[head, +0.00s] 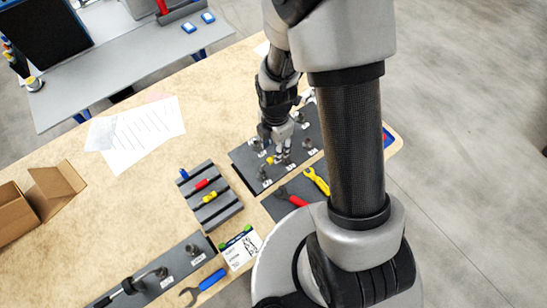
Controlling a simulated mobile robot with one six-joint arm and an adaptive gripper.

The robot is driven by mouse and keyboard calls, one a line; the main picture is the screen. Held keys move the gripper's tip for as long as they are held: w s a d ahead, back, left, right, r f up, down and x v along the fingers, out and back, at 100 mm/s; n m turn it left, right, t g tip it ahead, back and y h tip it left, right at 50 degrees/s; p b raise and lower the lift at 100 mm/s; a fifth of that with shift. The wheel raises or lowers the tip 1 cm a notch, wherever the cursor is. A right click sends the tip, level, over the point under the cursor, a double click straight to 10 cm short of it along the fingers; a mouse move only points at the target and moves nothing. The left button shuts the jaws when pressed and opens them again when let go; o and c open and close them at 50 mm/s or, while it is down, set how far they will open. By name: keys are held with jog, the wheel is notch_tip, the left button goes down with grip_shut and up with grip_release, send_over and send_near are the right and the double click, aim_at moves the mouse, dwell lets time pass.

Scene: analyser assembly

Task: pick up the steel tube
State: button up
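My gripper (279,154) points down over a dark plate (243,157) on the wooden table. Several small grey metal parts stand on this plate beside white labels, including one at the front (264,173) and one at the right (307,144). A small yellow piece (271,159) shows right by the fingertips. I cannot tell which metal part is the steel tube, nor whether a part is between my fingers. The fingertips are too small and partly hidden to show whether they are open or shut.
A dark rack (209,213) holds red, yellow and blue pieces. Pliers with red (290,197) and yellow (316,181) handles lie beside the plate. A blue-handled wrench (205,284), a dark tray (170,270) and a cardboard box (40,200) lie leftward. Papers (140,135) lie on open table.

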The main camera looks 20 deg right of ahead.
jog(key=f, duration=0.2)
jog(key=f+b, duration=0.1)
jog(key=f, duration=0.5)
jog(key=shift+w+a+f+b, duration=0.1)
jog(key=shift+w+b, duration=0.2)
jog(key=shift+w, duration=0.1)
jog(key=shift+c, duration=0.4)
grip_shut()
